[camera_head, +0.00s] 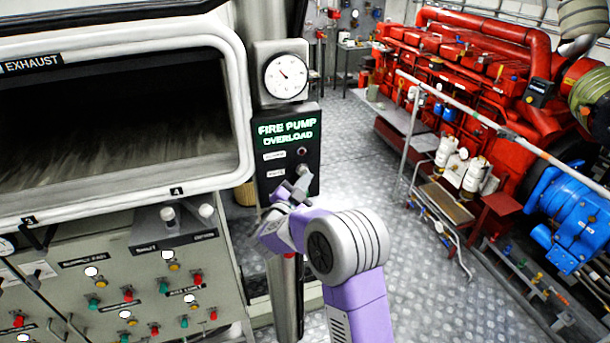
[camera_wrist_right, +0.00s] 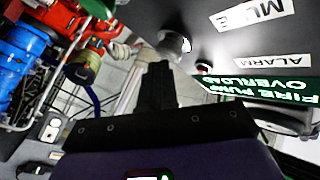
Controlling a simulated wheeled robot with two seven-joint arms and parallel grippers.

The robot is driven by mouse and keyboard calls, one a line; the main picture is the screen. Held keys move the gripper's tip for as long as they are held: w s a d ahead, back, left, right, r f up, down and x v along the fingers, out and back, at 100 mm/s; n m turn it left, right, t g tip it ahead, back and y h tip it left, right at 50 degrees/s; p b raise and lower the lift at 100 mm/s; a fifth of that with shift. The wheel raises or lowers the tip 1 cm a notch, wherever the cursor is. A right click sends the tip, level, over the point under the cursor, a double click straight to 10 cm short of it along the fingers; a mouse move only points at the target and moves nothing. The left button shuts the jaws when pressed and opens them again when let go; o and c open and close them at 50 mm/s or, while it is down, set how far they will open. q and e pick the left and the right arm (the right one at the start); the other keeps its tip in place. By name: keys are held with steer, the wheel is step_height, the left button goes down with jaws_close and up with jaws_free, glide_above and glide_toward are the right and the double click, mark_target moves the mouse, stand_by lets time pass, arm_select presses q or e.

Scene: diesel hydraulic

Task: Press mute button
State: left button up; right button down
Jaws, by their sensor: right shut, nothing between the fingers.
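The black fire pump overload panel (camera_head: 314,165) hangs on a post below a round gauge, with a green-lit sign at its top. Its mute label (camera_head: 276,173) is the lower of two white labels. The round silver mute button (camera_wrist_right: 174,42) shows in the right wrist view, level with the mute label (camera_wrist_right: 252,14). My right gripper (camera_head: 303,184) is shut and empty in front of the panel's lower part. In the right wrist view its fingertips (camera_wrist_right: 158,68) point towards the button, just below it in the picture; contact cannot be told. My left gripper is not in view.
The alarm label (camera_head: 274,155) and small alarm lamp (camera_head: 302,151) sit just above the mute row. A pale control cabinet (camera_head: 120,255) with many buttons stands at the left. A red engine (camera_head: 480,75) and handrail fill the right. Bare metal floor lies between.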

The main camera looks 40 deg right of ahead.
steer(key=shift+s, duration=0.1)
stand_by(0.3)
steer(key=shift+s+a+b, duration=0.3)
steer(key=shift+s+b, duration=0.1)
steer(key=shift+s, duration=0.35)
steer(key=shift+s, duration=0.1)
steer(key=s, duration=0.1)
steer(key=s+a+b, duration=0.1)
steer(key=s, duration=0.2)
steer(key=shift+s+a, duration=0.25)
steer(key=shift+s, duration=0.05)
steer(key=shift+f, duration=0.1)
stand_by(0.4)
